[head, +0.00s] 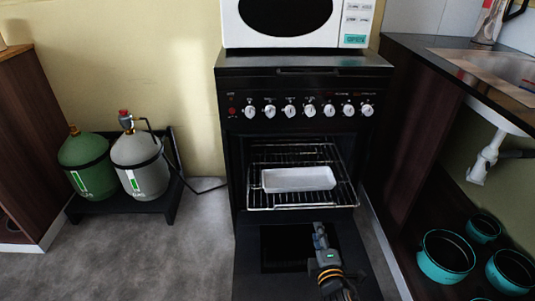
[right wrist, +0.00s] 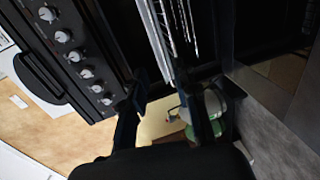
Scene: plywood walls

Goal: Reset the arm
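My right gripper (head: 319,230) is in front of the black oven, above the lowered oven door (head: 355,270). In the right wrist view its two fingers (right wrist: 160,90) stand apart with nothing held between them. A white tray (head: 298,179) lies on the pulled-out wire rack (head: 270,203) of the oven. The gripper is on the near side of the rack, apart from the tray in the head view. In the right wrist view part of the rack and tray (right wrist: 155,40) shows beyond the fingers. My left gripper is not in view.
A white microwave (head: 238,35) stands on the stove (head: 300,85). Green and grey gas cylinders (head: 85,165) stand on a low black stand at left. Teal pots (head: 445,262) sit under the sink counter at right. Grey floor (head: 190,250) is clear left of the oven door.

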